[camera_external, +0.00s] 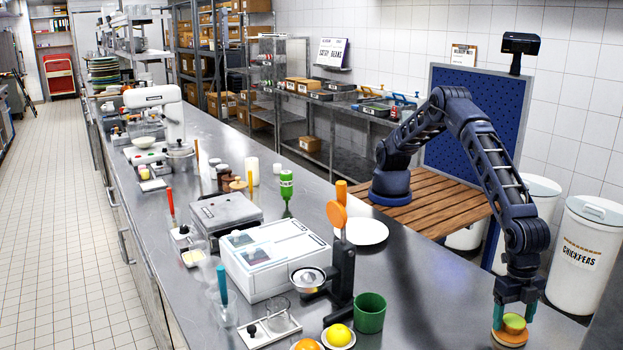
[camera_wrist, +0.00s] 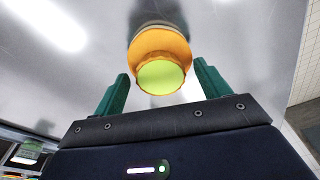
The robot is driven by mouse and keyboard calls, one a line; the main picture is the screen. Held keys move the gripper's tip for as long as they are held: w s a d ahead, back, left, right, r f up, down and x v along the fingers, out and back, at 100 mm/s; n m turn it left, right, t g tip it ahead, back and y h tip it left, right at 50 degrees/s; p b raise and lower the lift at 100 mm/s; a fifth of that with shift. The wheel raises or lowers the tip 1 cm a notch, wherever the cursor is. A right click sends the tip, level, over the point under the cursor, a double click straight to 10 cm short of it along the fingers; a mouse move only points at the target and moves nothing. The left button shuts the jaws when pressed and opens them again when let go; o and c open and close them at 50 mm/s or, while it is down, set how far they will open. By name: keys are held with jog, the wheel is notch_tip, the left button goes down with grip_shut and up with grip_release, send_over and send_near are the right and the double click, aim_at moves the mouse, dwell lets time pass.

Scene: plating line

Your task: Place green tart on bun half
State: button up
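The green tart (camera_external: 514,323), with a yellow-green top and a tan-orange side, is at the right front of the steel counter. It appears to sit on the orange-brown bun half (camera_external: 509,339); I cannot see clearly whether they touch all round. My gripper (camera_external: 514,306) points down over them, its teal fingers on either side of the tart. In the wrist view, the tart's green face (camera_wrist: 161,76) lies between the fingers of my gripper (camera_wrist: 162,82), with a gap on each side. The bun half (camera_wrist: 160,42) shows behind it, partly hidden. The gripper is open.
Small plates with a lemon (camera_external: 339,335) and an orange (camera_external: 306,344) lie at the front. The counter between the cup and my gripper is bare.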

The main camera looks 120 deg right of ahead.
aim_at(509, 314)
notch_tip(509, 314, up, 12)
jog(key=d, duration=0.1)
jog(key=shift+s+d, duration=0.35)
dwell(0.4)
